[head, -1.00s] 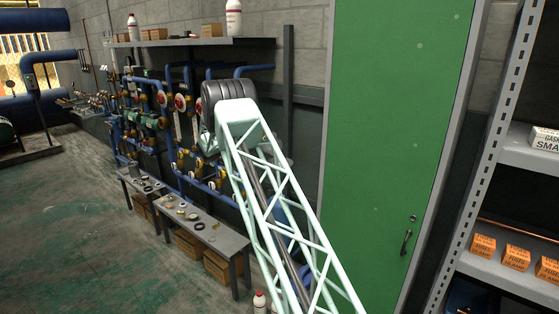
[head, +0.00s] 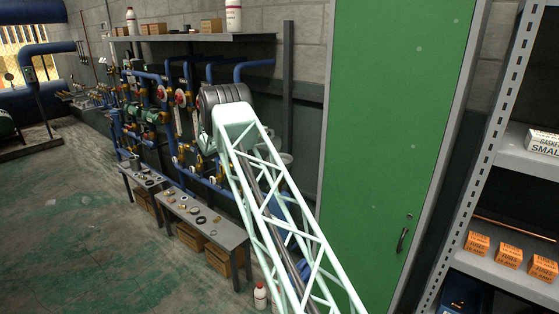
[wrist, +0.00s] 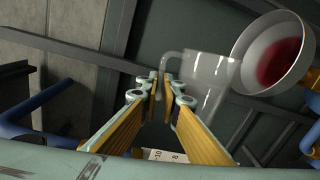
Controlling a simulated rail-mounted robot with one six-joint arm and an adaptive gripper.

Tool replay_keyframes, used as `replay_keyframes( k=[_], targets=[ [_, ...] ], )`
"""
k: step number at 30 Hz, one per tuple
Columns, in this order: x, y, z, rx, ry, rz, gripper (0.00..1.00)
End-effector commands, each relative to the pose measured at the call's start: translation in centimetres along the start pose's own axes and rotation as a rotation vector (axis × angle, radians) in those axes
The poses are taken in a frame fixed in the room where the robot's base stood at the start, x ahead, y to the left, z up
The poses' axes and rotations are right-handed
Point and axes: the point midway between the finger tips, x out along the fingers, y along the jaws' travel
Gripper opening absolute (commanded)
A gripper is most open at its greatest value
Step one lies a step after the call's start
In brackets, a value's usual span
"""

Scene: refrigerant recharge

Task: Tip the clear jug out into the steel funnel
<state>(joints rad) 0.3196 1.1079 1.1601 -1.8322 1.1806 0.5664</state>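The clear jug (wrist: 212,72) shows in the wrist view, just beyond my fingertips, with its handle toward me. My gripper (wrist: 159,88) has its yellow-padded fingers closed together around the jug's handle. No red shows in the jug. The steel funnel (wrist: 264,42) is to the right of the jug, its wide mouth partly facing the camera, with red liquid inside. The jug's rim is close beside the funnel's edge; whether they touch I cannot tell. In the head view my arm hides the gripper and most of what is around it.
Blue pipes and valves (head: 165,95) line the wall behind my arm. A low bench (head: 215,228) with small parts stands to the left, a white bottle (head: 260,296) near its end. A green cabinet (head: 385,120) and a shelf rack (head: 510,270) are on the right. The left floor is clear.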

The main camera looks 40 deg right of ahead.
Motion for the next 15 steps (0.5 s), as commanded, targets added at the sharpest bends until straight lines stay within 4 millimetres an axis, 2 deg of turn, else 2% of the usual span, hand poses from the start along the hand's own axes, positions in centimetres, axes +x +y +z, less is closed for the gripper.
replay_keyframes(
  k=[15],
  targets=[
    [0.0,-0.01,-0.33,-0.026,-0.001,0.001,0.0]
  ],
)
